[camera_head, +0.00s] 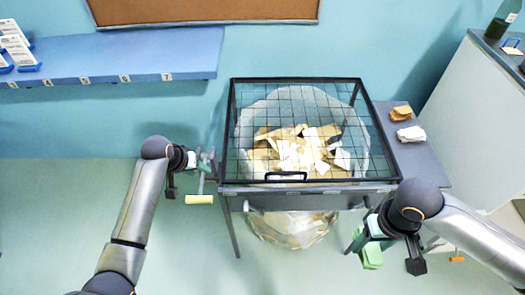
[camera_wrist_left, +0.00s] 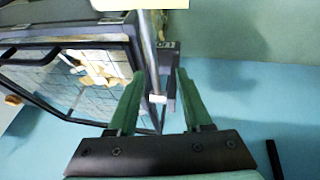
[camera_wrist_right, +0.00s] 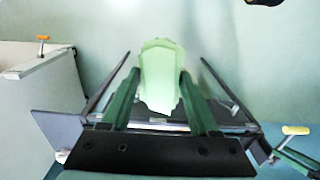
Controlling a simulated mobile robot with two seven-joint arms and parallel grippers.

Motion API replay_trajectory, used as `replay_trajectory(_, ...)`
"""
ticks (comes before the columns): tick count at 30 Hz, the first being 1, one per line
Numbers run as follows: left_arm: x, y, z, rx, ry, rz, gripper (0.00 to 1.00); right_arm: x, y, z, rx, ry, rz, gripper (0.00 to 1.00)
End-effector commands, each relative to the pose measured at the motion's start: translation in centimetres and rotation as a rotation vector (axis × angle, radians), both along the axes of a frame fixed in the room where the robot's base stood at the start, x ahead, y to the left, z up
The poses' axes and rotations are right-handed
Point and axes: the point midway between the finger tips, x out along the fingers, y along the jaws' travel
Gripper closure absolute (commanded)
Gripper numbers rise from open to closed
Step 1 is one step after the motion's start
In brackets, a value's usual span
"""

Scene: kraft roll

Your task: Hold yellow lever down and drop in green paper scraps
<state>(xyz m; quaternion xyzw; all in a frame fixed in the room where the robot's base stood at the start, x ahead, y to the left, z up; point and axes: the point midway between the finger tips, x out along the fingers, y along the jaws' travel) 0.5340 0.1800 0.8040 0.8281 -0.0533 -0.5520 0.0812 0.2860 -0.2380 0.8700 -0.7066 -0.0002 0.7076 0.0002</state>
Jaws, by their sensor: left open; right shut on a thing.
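The yellow lever handle (camera_head: 199,199) sticks out at the left front of the mesh-topped bin (camera_head: 228,130). My left gripper (camera_head: 207,165) is open beside the bin's left side, just behind the handle. In the left wrist view, the lever's grey rod (camera_wrist_left: 150,55) shows between the open fingers (camera_wrist_left: 160,75), and the yellow handle (camera_wrist_left: 125,4) is at the top edge. My right gripper (camera_head: 366,236) is shut on the green paper scraps (camera_head: 371,256), in front of the bin's right corner. The scraps (camera_wrist_right: 159,75) stand between its fingers in the right wrist view.
The mesh lid, with a black handle (camera_head: 286,176), lies over a clear bag holding brown and white scraps (camera_head: 300,150). A grey side shelf (camera_head: 425,165) at right carries a sponge (camera_head: 401,113) and a white cloth (camera_head: 411,134). A white cabinet (camera_head: 470,110) stands further right.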

Motion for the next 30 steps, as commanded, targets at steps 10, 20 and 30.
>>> replay_trajectory(10,-2.3,1.2,5.6,0.001,-0.006,0.002,0.50,0.0,0.0,0.0,0.000,0.000,0.000,0.93)
replay_trajectory(20,-3.2,1.7,7.8,0.001,-0.004,0.002,0.50,0.0,0.0,0.0,0.000,0.000,0.000,0.93)
replay_trajectory(30,-3.2,1.7,7.8,0.001,-0.003,0.002,0.50,0.0,0.0,0.0,0.000,0.000,0.000,0.93)
